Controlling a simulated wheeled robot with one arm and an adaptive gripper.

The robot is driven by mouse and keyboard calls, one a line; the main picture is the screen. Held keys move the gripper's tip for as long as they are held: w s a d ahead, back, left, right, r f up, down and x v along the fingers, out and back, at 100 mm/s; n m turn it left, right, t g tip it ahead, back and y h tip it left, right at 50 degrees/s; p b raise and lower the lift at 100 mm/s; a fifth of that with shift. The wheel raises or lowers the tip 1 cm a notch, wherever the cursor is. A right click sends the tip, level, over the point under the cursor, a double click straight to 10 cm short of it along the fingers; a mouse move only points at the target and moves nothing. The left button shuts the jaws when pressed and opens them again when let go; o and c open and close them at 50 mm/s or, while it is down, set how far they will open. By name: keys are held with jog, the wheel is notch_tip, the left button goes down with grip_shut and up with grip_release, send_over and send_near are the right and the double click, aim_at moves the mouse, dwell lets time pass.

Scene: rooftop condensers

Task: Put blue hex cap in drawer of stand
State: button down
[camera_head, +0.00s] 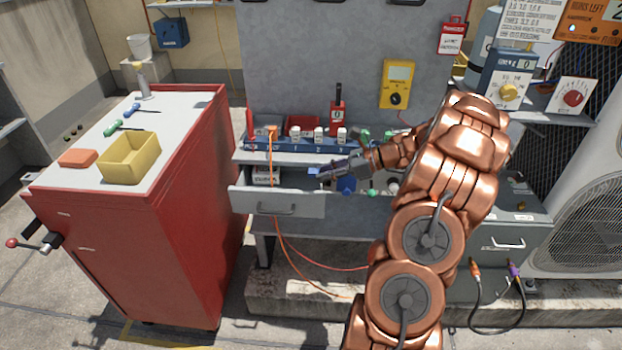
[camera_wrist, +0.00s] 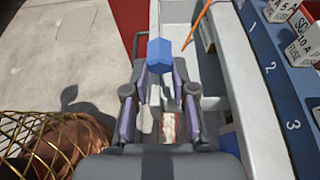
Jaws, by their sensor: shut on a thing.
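The blue hex cap (camera_wrist: 159,53) is pinched between the fingertips of my gripper (camera_wrist: 159,68) in the wrist view. In the head view the cap (camera_head: 313,172) shows small at the tip of my gripper (camera_head: 322,172), which reaches left from my arm. The drawer (camera_wrist: 142,60) also shows beneath the gripper in the wrist view. My arm hides much of the stand's right part.
A blue numbered rack (camera_head: 290,143) with white fuses runs behind the drawer. An orange cable (camera_head: 273,190) hangs across the drawer front. A red cabinet (camera_head: 205,180) with a yellow bin (camera_head: 130,157) stands left. Another blue piece (camera_head: 345,185) lies right of the gripper.

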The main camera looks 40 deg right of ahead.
aim_at(313, 170)
jog(key=shift+w+a+f, duration=0.1)
jog(key=shift+w+a, duration=0.35)
jog(key=shift+w, duration=0.35)
jog(key=shift+w+a+f, duration=0.1)
jog(key=shift+w+a, duration=0.35)
jog(key=shift+w, duration=0.35)
notch_tip(313, 170, down, 4)
jog(key=shift+w+r+p, duration=0.15)
jog(key=shift+r+p, duration=0.05)
jog(key=shift+p, duration=0.1)
jog(key=shift+a+f, duration=0.1)
jog(key=shift+f, duration=0.4)
